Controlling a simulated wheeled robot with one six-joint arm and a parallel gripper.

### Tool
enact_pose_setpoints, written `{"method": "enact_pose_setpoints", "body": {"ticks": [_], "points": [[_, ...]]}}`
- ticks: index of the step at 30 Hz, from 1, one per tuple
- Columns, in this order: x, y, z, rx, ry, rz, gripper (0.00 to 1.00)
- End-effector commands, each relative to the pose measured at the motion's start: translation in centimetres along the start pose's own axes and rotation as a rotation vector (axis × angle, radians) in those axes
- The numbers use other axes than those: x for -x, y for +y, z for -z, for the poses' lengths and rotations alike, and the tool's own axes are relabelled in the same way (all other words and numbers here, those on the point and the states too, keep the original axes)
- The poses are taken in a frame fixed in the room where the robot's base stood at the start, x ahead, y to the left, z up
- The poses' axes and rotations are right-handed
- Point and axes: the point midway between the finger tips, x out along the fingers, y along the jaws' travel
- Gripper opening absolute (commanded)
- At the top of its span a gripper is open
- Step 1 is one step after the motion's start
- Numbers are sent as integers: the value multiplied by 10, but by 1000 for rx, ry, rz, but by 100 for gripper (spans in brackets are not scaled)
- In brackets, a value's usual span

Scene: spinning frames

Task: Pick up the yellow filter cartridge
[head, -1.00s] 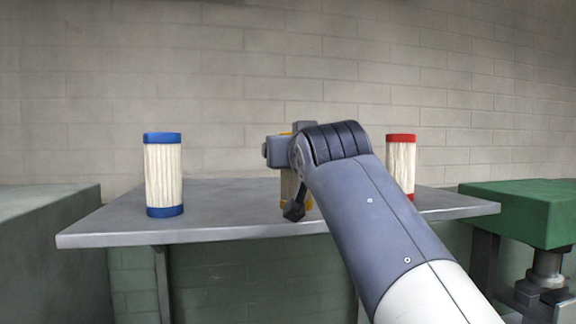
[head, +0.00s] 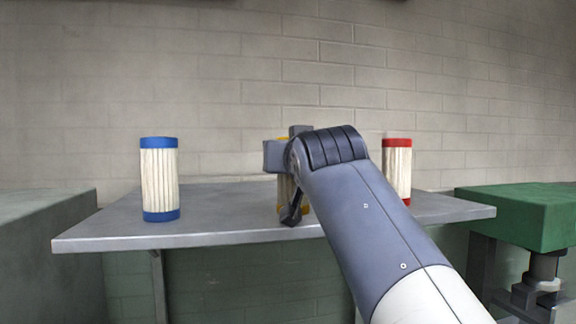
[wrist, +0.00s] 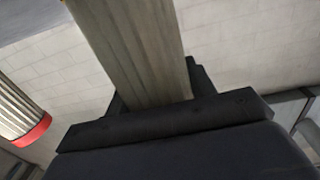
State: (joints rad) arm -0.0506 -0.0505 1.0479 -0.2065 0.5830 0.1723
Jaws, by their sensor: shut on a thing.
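The yellow filter cartridge (head: 281,190) has a pale pleated body and yellow end caps. In the head view it is upright at the middle of the grey table and mostly hidden behind my arm and gripper. In the wrist view its pleated body (wrist: 133,45) rises from between the dark fingers. My gripper (wrist: 150,95) is shut on the cartridge. I cannot tell whether the cartridge's foot touches the table.
A blue-capped cartridge (head: 159,180) stands at the left of the grey table (head: 225,226). A red-capped one (head: 398,160) stands right of the gripper, partly behind my arm. A green-topped stand (head: 530,215) is at the right, a grey block (head: 45,240) at the left.

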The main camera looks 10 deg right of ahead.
Motion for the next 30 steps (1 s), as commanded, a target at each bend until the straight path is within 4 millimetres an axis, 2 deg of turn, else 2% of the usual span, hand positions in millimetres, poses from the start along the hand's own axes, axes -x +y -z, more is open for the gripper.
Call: {"method": "enact_pose_setpoints", "body": {"ticks": [8,21,30], "points": [[0,0,13,-1,2,0,25],[-1,0,72,0,3,0,25],[0,0,94,0,2,1,25]]}}
